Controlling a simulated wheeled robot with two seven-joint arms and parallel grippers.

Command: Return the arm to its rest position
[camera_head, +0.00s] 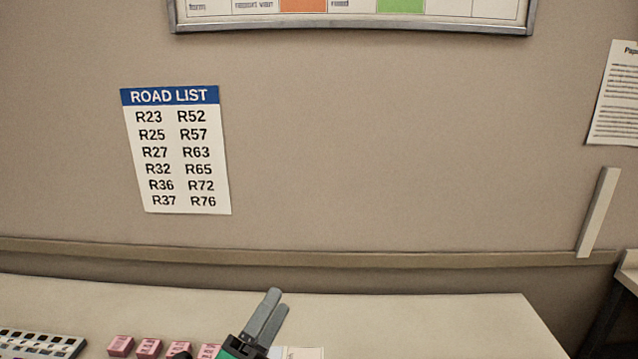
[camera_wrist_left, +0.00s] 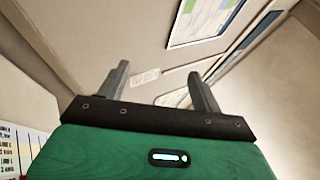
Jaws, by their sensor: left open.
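My left gripper (camera_head: 269,312) shows at the bottom middle of the head view, over the desk, with its two grey fingers pointing up and a little right. In the left wrist view its fingers (camera_wrist_left: 160,88) stand apart with nothing between them, above the green gripper body. The gripper is open and empty. Most of the left arm is out of the head view. My right gripper is in neither view.
The pale desk (camera_head: 440,320) is bare to the right. The wall behind bears a road list (camera_head: 176,150) and a framed board (camera_head: 350,22). Another table (camera_head: 628,270) stands at far right.

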